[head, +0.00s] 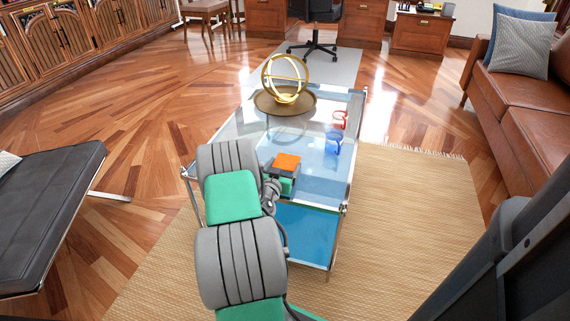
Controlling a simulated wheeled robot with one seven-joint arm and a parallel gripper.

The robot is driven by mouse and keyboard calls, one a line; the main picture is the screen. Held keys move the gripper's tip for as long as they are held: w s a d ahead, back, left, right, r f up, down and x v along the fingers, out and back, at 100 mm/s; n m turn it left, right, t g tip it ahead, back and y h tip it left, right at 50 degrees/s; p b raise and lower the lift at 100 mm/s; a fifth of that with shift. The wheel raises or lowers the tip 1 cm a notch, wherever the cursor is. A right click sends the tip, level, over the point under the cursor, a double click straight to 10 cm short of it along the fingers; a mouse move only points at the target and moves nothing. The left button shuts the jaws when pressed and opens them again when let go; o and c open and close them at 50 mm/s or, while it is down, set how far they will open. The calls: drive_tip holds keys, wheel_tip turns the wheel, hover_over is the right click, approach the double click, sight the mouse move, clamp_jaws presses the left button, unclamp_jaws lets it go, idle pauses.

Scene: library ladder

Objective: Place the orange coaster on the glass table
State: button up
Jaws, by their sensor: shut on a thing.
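The orange coaster (287,162) shows as a small flat orange square at the end of my arm, over the middle of the glass table (318,180). My gripper (284,176) is at the coaster and shut on it. The fingertips are mostly hidden, and I cannot tell whether the coaster touches the glass. The table has a clear top in a metal frame, with a blue surface showing at its near end. My arm covers part of its left side.
A gold ring sculpture (285,78) stands on a round brown tray (271,105) at the table's far end. A red cup (340,119) and a blue cup (333,143) are near the right edge. A black bench (45,200) is left, a brown sofa (515,99) right.

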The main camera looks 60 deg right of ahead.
drive_tip(key=o, duration=1.3)
drive_tip(key=shift+f, duration=0.15)
